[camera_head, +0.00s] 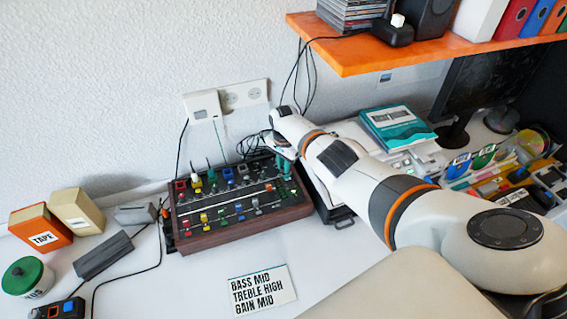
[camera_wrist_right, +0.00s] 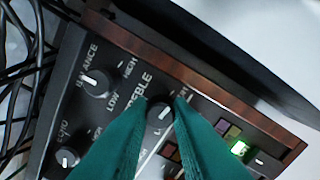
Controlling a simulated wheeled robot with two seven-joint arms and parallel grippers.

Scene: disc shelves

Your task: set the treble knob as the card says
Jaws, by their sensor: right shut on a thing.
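The dark mixer (camera_head: 243,232) with wooden sides stands on the white table against the wall. The white card (camera_head: 262,290) in front of it reads "BASS MID, TREBLE HIGH, GAIN MID". My right gripper (camera_head: 284,168) reaches down to the mixer's far right corner. In the right wrist view its teal fingertips are closed around the treble knob (camera_wrist_right: 160,113), beside the partly covered "TREBLE" label. A pale mark shows on the knob, but I cannot tell its exact setting. My left gripper is out of view.
The balance knob (camera_wrist_right: 98,82) and another knob (camera_wrist_right: 67,158) sit close to the fingers. A lit green button (camera_wrist_right: 240,149) is to their right. An orange shelf (camera_head: 400,52) overhangs at the upper right. Boxes (camera_head: 42,225) and a green-lidded tin (camera_head: 27,277) stand left.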

